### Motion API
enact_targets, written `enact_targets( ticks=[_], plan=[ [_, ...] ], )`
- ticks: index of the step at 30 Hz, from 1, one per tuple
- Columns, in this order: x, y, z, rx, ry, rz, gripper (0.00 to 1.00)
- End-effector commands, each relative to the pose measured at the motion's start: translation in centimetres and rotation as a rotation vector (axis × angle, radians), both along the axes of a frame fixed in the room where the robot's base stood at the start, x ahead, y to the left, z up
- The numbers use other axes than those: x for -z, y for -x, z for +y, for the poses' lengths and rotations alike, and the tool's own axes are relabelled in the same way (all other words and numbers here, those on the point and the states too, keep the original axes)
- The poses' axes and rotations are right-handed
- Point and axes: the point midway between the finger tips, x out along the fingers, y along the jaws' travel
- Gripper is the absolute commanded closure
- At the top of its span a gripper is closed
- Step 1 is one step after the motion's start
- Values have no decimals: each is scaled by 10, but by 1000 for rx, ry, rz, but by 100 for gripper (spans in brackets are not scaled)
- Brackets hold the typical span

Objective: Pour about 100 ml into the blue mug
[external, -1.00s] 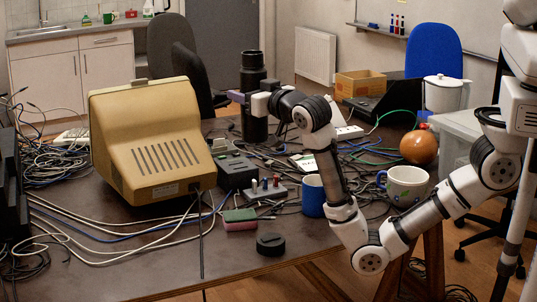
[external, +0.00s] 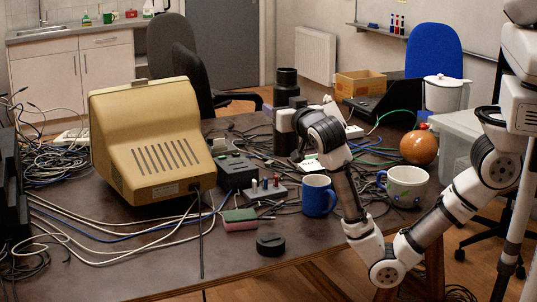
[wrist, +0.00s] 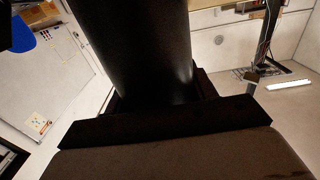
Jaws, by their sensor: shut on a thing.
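The blue mug (external: 317,196) stands upright on the table in the external view, with its handle to the right. I cannot see what it holds. My gripper (external: 283,119) is shut on a tall black flask (external: 287,80) and holds it upright, behind and a little left of the mug in the picture. In the wrist view the flask's dark side (wrist: 135,45) fills the space between the fingers (wrist: 158,97). The flask's contents are hidden. A round black cap (external: 271,244) lies near the table's front edge.
A patterned white mug (external: 405,188) and an orange-brown ball (external: 419,147) stand to the right. A beige monitor (external: 150,140), a sponge (external: 239,219), a small box with knobs (external: 266,190) and many cables crowd the table (external: 215,262). Its front is mostly clear.

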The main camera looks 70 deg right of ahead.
Motion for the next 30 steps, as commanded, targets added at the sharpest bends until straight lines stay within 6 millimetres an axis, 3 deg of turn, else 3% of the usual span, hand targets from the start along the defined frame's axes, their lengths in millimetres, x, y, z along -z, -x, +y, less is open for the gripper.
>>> enact_targets(
  ticks=[5,18,24,30],
  plan=[
    [38,1,0,0,3,3,86],
    [158,1,0,0,3,2,86],
    [183,0,0,-1,3,-3,86],
    [187,0,0,-1,0,-6,86]
  ],
)
